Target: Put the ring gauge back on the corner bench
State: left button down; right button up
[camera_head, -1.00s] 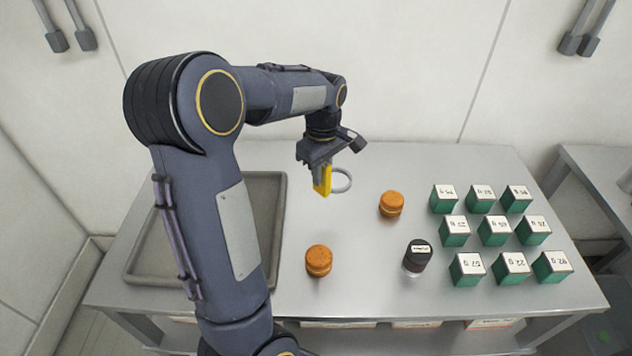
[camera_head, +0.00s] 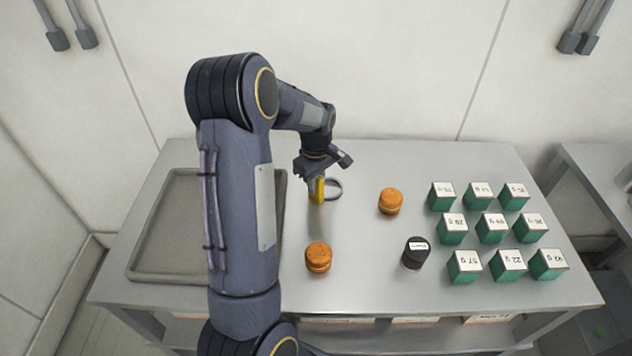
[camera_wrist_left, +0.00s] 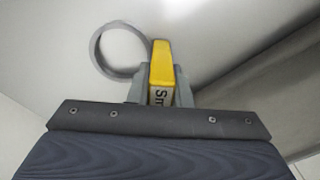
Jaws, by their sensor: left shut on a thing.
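The ring gauge is a grey ring (camera_head: 335,185) with a yellow handle (camera_head: 318,188). My left gripper (camera_head: 316,178) is shut on the yellow handle, and the ring sticks out to the right of it. In the left wrist view the ring (camera_wrist_left: 97,50) is left of the yellow handle (camera_wrist_left: 161,62), which sits between the fingers (camera_wrist_left: 160,85) and carries partly hidden lettering. The gauge is over or at the metal bench (camera_head: 350,285); I cannot tell if it touches the top. My right gripper is not in view.
A grey tray (camera_head: 140,272) lies on the bench's left. Another bench (camera_head: 590,165) is at the far right.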

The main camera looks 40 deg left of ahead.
pick_arm(q)
jog(key=shift+f, duration=0.2)
jog(key=c, duration=1.3)
grip_release()
jog(key=shift+r, duration=0.1)
notch_tip(320, 180, up, 12)
jog(key=shift+b, duration=0.4)
jog(key=s+d+m+t+h, duration=0.1)
jog(key=s+d+m+t, duration=0.1)
jog(key=s+d+m, duration=0.3)
jog(key=s+d+m+t+h, duration=0.1)
jog(key=s+d+m, duration=0.4)
jog(key=s+d, duration=0.4)
jog(key=s+d+r+m+t+h, duration=0.1)
jog(key=s+d+m+t, duration=0.1)
jog(key=s+d+m, duration=0.3)
jog(key=shift+s+d+t+h, duration=0.3)
jog(key=shift+s+d+h, duration=0.1)
jog(key=shift+s+d, duration=0.75)
jog(key=shift+s+a, duration=0.1)
jog(key=shift+a, duration=0.05)
